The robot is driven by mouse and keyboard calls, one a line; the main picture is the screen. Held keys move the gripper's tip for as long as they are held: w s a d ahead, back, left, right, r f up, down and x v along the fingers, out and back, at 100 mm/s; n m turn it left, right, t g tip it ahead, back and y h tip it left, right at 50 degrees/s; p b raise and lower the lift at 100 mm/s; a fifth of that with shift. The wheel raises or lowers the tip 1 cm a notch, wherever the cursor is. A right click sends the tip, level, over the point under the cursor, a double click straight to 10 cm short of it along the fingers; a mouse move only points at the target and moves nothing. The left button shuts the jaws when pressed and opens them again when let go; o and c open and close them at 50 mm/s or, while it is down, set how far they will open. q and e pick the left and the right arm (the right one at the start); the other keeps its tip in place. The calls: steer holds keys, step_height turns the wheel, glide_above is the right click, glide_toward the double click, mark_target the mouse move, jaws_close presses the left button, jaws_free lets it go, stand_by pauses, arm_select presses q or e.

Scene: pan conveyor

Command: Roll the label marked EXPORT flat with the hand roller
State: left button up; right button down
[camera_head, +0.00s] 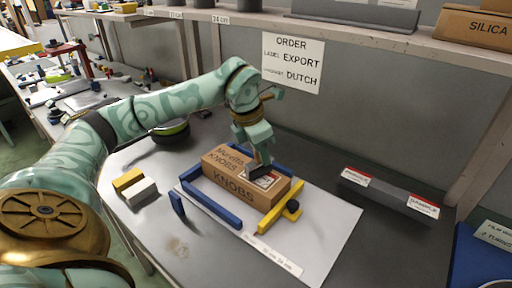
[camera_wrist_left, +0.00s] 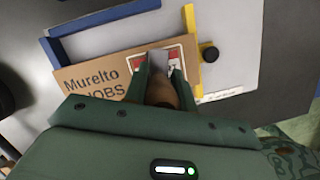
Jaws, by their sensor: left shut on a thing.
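A cardboard box (camera_head: 222,181) printed "Murelto KNOBS" sits on a pale board between blue and yellow guides. A red-and-white label (camera_head: 270,180) lies on its top near the right end; it also shows in the wrist view (camera_wrist_left: 188,48). Its wording is partly covered and unreadable. My left gripper (camera_head: 257,158) is above the label, shut on the hand roller (camera_head: 260,171). In the wrist view, the roller's brown handle (camera_wrist_left: 161,92) is between the fingers and its grey head (camera_wrist_left: 158,59) is over the label. I cannot tell whether it touches. My right gripper is out of view.
A wall sign (camera_head: 293,63) reads "ORDER", "EXPORT" and "DUTCH". A grey bar (camera_head: 388,194) with two red-and-white labels lies at right. Yellow and white blocks (camera_head: 142,194) lie left of the board. A yellow clamp (camera_head: 274,217) with a black knob stands by the box. The board's front right is mostly clear.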

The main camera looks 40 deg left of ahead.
arm_select(q)
steer(key=shift+d+f+p, duration=0.1)
steer(key=shift+d+p, duration=0.4)
steer(key=shift+d, duration=0.8)
steer(key=shift+a, duration=0.15)
steer(key=shift+a, duration=1.15)
jaws_close()
steer(key=shift+a, duration=0.1)
steer(key=shift+s+a, duration=0.15)
steer(key=shift+a, duration=0.9)
steer(key=shift+d+p, duration=0.15)
steer(key=shift+p, duration=0.2)
steer(key=shift+d+p, duration=0.4)
steer(key=shift+d, duration=0.75)
